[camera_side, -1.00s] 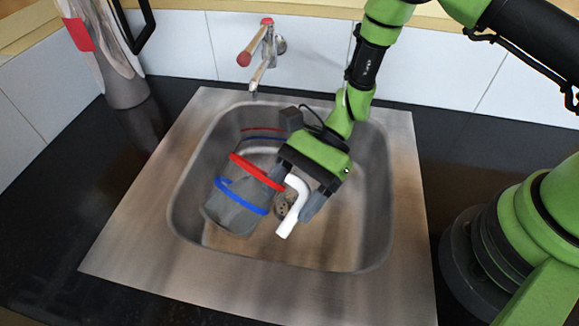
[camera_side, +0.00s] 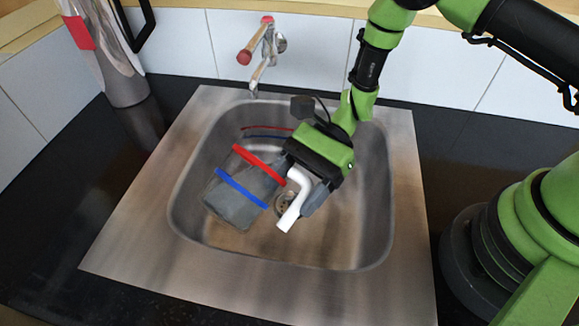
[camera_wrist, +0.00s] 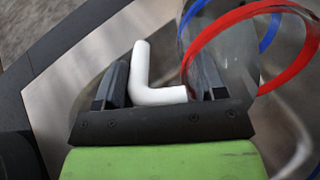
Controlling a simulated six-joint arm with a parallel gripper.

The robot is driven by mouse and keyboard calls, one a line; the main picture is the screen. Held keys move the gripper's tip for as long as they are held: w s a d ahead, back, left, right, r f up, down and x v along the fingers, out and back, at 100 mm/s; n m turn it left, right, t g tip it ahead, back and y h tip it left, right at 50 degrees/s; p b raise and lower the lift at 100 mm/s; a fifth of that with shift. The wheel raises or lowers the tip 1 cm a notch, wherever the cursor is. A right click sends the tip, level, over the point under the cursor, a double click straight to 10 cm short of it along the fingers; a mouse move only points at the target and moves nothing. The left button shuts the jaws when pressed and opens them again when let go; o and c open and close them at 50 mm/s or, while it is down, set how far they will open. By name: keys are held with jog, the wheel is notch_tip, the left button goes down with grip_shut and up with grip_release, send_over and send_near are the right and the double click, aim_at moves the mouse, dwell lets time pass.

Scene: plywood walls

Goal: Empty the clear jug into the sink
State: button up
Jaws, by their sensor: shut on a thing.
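The clear jug (camera_side: 232,205) has a red band, a blue band and a white handle (camera_side: 295,204). It is tilted over the sink (camera_side: 340,257), with its banded body to the left of my gripper (camera_side: 304,180). My gripper is shut on the jug at its white handle. In the wrist view the handle (camera_wrist: 141,75) lies between the fingers of my gripper (camera_wrist: 160,85), and part of the clear jug (camera_wrist: 238,45) shows at the upper right. I cannot tell whether anything is left inside the jug.
A tap (camera_side: 262,62) with red-ended handles stands behind the sink. A grey and red container (camera_side: 112,60) stands at the back left. The dark counter (camera_side: 70,190) is clear at the left. A drain (camera_side: 284,203) shows partly behind the handle.

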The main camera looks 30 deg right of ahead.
jog(key=shift+d+r+y, duration=0.15)
jog(key=shift+r+y, duration=0.1)
jog(key=shift+y, duration=0.25)
dwell(0.3)
jog(key=shift+w+d+r+g+y+p, duration=0.2)
jog(key=shift+d+y+p, duration=0.1)
jog(key=shift+d+y, duration=0.15)
jog(key=shift+w+d+r+g+y+p, duration=0.15)
jog(key=shift+d+y+p, duration=0.1)
jog(key=shift+d+y, duration=0.2)
dwell(0.6)
jog(key=shift+d+r+g+y+p, duration=0.3)
jog(key=shift+d+g+y, duration=0.05)
jog(key=shift+y, duration=0.45)
dwell(0.6)
